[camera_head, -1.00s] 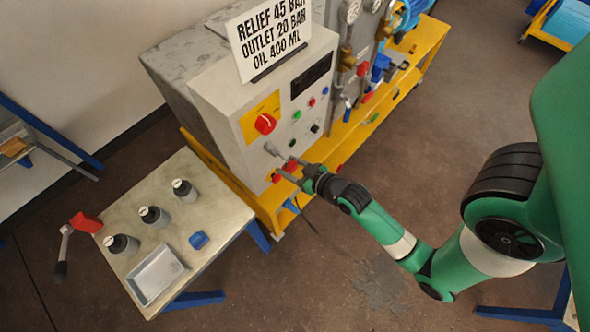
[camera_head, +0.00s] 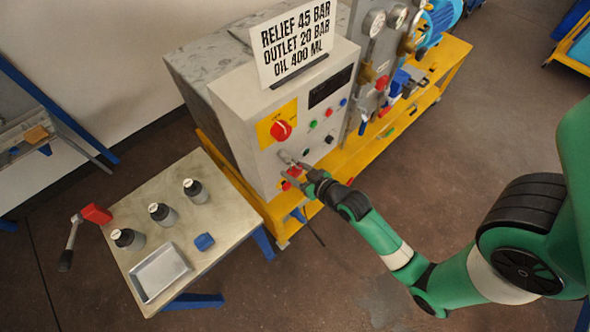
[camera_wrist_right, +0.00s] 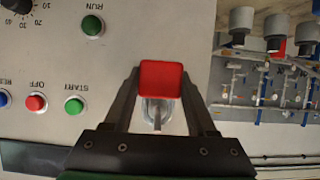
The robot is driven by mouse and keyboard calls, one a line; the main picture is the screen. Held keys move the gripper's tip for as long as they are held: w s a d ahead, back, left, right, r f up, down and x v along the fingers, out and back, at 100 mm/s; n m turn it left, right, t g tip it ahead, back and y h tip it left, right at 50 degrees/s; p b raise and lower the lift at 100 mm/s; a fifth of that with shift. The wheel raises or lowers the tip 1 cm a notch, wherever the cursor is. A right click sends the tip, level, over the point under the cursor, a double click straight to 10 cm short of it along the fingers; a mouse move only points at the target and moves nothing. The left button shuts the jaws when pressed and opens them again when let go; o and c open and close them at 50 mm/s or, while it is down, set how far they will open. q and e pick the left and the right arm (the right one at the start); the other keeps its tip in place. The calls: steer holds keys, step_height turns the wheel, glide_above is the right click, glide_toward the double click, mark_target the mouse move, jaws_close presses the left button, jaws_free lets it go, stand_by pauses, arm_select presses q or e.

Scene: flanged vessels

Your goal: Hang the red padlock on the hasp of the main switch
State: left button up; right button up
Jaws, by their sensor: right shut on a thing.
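My right gripper (camera_head: 303,175) is at the lower front of the grey control cabinet, shut on the red padlock (camera_wrist_right: 160,78). The padlock also shows small in the head view (camera_head: 294,171). In the wrist view its red body is between the fingertips, with a grey metal piece below it; I cannot tell whether that is shackle or hasp. The main switch (camera_head: 281,130) is a red knob on a yellow plate. A grey hasp-like piece (camera_head: 286,157) sticks out below it, very close to the padlock; whether they touch is unclear. My left gripper is not in view.
A yellow bench (camera_head: 385,150) with valves and gauges runs to the right.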

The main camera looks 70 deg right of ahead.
steer(key=o, duration=1.4)
steer(key=shift+o, duration=0.2)
steer(key=p+v, duration=0.1)
steer(key=v, duration=1)
steer(key=shift+s, duration=0.3)
steer(key=shift+a+r, duration=0.1)
steer(key=shift+r, duration=0.1)
